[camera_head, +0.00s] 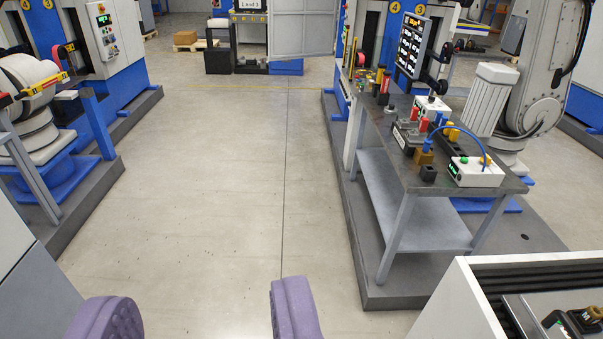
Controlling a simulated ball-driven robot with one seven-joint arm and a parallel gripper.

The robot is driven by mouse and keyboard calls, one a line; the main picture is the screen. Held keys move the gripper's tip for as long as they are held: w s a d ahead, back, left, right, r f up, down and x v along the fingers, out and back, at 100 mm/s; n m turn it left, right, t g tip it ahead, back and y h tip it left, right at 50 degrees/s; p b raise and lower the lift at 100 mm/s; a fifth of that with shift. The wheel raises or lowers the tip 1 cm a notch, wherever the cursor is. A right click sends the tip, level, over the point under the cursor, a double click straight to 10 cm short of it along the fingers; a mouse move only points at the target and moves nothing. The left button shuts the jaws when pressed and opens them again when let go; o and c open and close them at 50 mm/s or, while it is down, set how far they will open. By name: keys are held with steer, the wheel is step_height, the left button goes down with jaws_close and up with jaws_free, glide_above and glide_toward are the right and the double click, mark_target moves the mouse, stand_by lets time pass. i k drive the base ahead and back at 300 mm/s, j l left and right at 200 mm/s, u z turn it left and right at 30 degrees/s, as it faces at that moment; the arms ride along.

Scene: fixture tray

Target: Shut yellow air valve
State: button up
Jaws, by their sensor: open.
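My gripper (203,310) shows as two purple ribbed fingers at the bottom edge, spread wide apart with only floor between them. A grey workbench (400,176) stands ahead on the right, well away from the fingers. On its near end is a white box (476,173) with a green display and a small yellow part (485,160) on top. A blue hose (462,129) arches from that box to a brass-coloured block (424,157). Another yellow part (451,131) sits behind the hose. I cannot tell which yellow part is the air valve; they are small and far off.
The concrete floor (220,190) is clear in the middle. A dark plinth (360,255) lies under the workbench. A white cabinet with rollers (470,310) is close at lower right. Blue-and-white machines (100,50) and a robot arm (35,85) stand left.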

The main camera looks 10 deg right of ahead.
mark_target(489, 161)
steer(key=i+z, duration=0.2)
steer(key=i, duration=0.65)
steer(key=i+j+z, duration=0.15)
steer(key=i, duration=0.7)
steer(key=i+z, duration=0.75)
steer(key=i+j+z, duration=0.2)
steer(key=z, duration=0.15)
steer(key=i+j, duration=0.05)
